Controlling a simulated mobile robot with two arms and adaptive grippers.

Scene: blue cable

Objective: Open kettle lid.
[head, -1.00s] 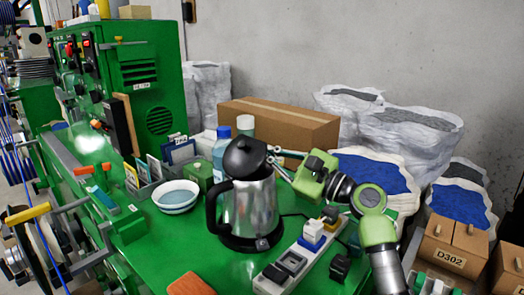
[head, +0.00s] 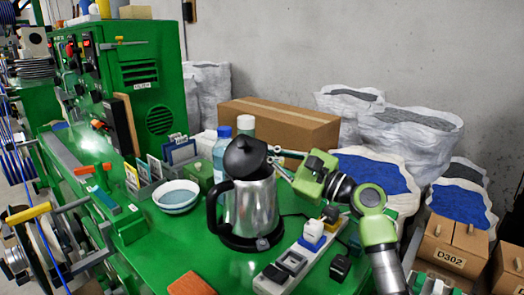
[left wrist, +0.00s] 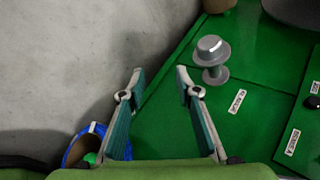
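The kettle (head: 252,208) stands upright on the green bench, with a silver body, a black handle at its left and a black base. Its black lid (head: 245,157) looks tilted, with its right side raised above the body. My right gripper (head: 271,155) is at the right edge of the lid, its fingertips close to or touching it. Whether the fingers grip the lid is unclear. My left gripper (left wrist: 156,75) shows only in the left wrist view. Its fingers are apart and nothing is between them.
A white bowl (head: 176,197) is left of the kettle and a blue bottle (head: 222,155) is behind it. A power strip (head: 290,264) with plugs lies at the front right. A cardboard box (head: 285,123) stands behind.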

